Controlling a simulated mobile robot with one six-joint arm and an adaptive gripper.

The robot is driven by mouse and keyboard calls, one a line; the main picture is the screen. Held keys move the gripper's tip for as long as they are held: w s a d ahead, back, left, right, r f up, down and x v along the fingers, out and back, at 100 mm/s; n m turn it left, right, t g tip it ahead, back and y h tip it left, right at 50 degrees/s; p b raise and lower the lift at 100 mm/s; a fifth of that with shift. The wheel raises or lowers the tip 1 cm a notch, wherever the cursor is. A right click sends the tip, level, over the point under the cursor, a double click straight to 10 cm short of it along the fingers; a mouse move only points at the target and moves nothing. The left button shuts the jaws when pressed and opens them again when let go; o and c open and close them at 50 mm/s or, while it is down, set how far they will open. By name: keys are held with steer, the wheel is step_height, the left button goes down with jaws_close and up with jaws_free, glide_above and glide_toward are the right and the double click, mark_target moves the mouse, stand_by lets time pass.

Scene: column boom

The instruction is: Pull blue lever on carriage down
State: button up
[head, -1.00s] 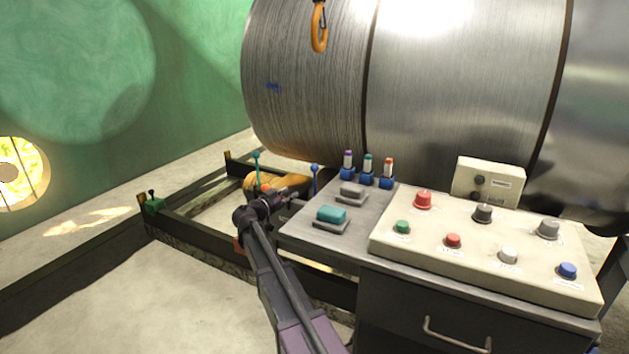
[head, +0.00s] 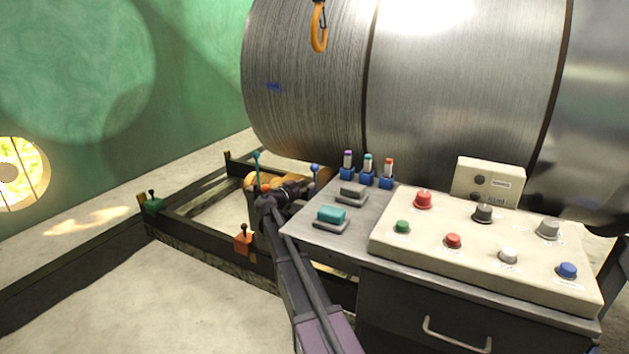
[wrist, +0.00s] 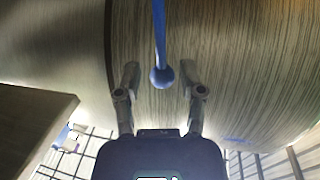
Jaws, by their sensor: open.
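The blue lever (head: 315,172) stands upright behind the left edge of the control desk, with a round blue knob on top. In the wrist view its blue rod and ball knob (wrist: 160,76) lie between the two fingers. My gripper (head: 304,188) is at the lever in the head view, and its fingers show in the wrist view (wrist: 158,84). The fingers are apart, one on each side of the knob, with a gap on both sides. The lower part of the lever and the carriage under it are hidden behind my arm and the desk.
A teal lever (head: 256,160) stands just left of my gripper. An orange lever box (head: 243,240) and a green one (head: 153,204) sit on the dark frame. The control desk (head: 300,232) is close on the right. The large metal drum (head: 310,110) rises behind.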

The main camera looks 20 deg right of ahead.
mark_target(314, 179)
steer(key=shift+x, duration=2.6)
jaws_close()
